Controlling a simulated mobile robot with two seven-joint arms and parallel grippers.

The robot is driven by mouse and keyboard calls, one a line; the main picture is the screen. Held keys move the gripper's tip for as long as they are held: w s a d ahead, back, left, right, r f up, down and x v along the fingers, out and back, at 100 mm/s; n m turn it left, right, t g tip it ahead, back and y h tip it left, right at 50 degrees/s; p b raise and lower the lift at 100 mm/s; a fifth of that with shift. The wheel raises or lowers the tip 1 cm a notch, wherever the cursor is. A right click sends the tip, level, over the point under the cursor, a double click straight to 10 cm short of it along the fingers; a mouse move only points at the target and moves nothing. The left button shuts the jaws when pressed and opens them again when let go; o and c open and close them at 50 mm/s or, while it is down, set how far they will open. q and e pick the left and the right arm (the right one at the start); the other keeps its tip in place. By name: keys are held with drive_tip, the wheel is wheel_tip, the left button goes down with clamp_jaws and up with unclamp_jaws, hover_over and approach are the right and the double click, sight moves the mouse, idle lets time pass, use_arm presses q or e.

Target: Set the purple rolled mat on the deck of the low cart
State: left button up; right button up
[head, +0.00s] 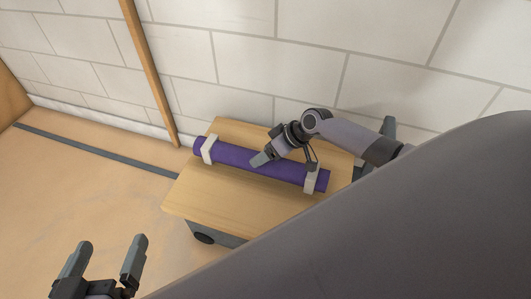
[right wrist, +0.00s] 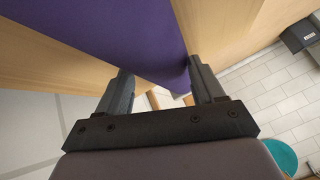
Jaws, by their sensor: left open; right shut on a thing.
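The purple rolled mat (head: 245,165) has a pale band near each end and lies lengthwise over the wooden deck (head: 215,205) of the low cart in the head view. Its left end reaches about the deck's left edge. I cannot tell whether it touches the deck or hangs just above it. My right gripper (head: 283,161) is shut on the mat, right of its middle. In the right wrist view the mat (right wrist: 125,30) runs between the fingers (right wrist: 163,85). My left gripper (head: 110,250) is open and empty, away from the cart at the lower left.
A pale block wall (head: 240,60) stands close behind the cart, with a wooden post (head: 150,75) to the left. The floor (head: 90,185) left of the cart is clear. A teal round thing (right wrist: 282,156) and a dark box (right wrist: 300,36) show in the right wrist view.

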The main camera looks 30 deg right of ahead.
drive_tip(key=shift+f+b, duration=0.4)
drive_tip(key=shift+f, duration=0.05)
idle(0.3)
drive_tip(key=o, duration=1.3)
drive_tip(key=shift+o, duration=0.7)
